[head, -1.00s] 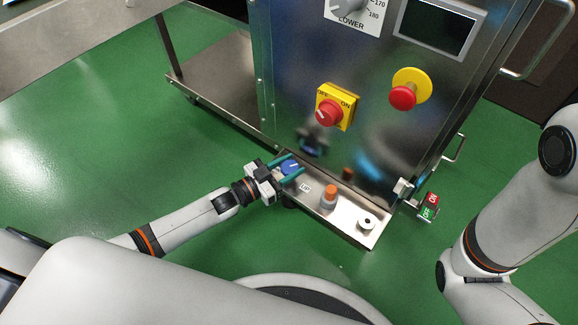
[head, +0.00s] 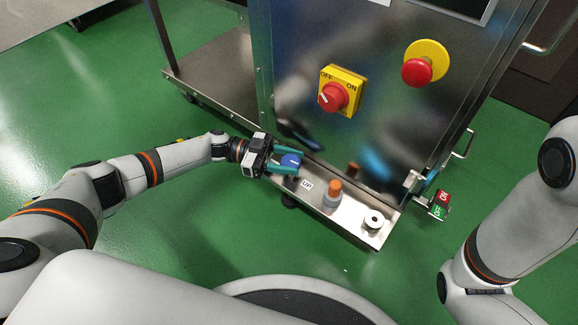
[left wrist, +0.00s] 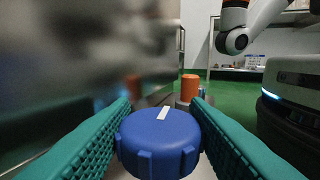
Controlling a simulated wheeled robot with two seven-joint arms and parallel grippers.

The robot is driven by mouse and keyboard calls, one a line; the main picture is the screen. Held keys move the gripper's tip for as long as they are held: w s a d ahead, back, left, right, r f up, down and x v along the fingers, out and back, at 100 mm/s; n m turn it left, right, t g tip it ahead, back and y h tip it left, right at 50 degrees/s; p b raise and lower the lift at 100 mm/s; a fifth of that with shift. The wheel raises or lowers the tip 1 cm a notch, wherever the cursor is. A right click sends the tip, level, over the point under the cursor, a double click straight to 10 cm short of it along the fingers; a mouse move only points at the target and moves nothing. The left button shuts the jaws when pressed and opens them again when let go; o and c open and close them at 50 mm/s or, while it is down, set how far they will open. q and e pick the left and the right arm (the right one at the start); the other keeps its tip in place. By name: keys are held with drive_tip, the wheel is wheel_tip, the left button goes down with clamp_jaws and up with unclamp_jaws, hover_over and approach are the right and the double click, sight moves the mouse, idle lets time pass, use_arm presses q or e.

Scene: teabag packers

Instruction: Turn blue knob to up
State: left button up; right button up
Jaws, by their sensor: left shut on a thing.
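The blue knob (head: 291,160) sits at the left end of a steel ledge (head: 352,224) on the machine front. In the left wrist view the blue knob (left wrist: 158,145) is large and central, with a white mark on its top tilted slightly to the right. My left gripper (head: 287,161) is shut on the knob, its green fingers (left wrist: 82,140) on either side of it. A small "UP" label (head: 307,184) lies on the ledge right of the knob. My right arm shows at the right edge, but its gripper is out of view.
Above are a yellow-and-red OFF/ON switch (head: 334,96) and a red emergency button (head: 417,72). A red-and-green switch (head: 440,205) is at the right corner.

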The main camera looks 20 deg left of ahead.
use_arm(q)
drive_tip(key=shift+m+g+b, duration=0.8)
drive_tip(key=shift+g, duration=0.5)
drive_tip(key=o, duration=1)
drive_tip(key=shift+a, duration=0.1)
drive_tip(key=shift+w+a, duration=0.1)
drive_tip(key=shift+a, duration=0.15)
drive_tip(key=shift+w+a+p, duration=0.1)
drive_tip(key=shift+w+a, duration=0.1)
drive_tip(key=shift+a, duration=1.65)
drive_tip(key=shift+w+a+p, duration=0.1)
drive_tip(key=shift+w+a, duration=0.05)
drive_tip(key=shift+a, duration=1.75)
drive_tip(key=shift+w+a+p, duration=0.1)
drive_tip(key=shift+w+a, duration=0.1)
drive_tip(key=shift+a, duration=1.65)
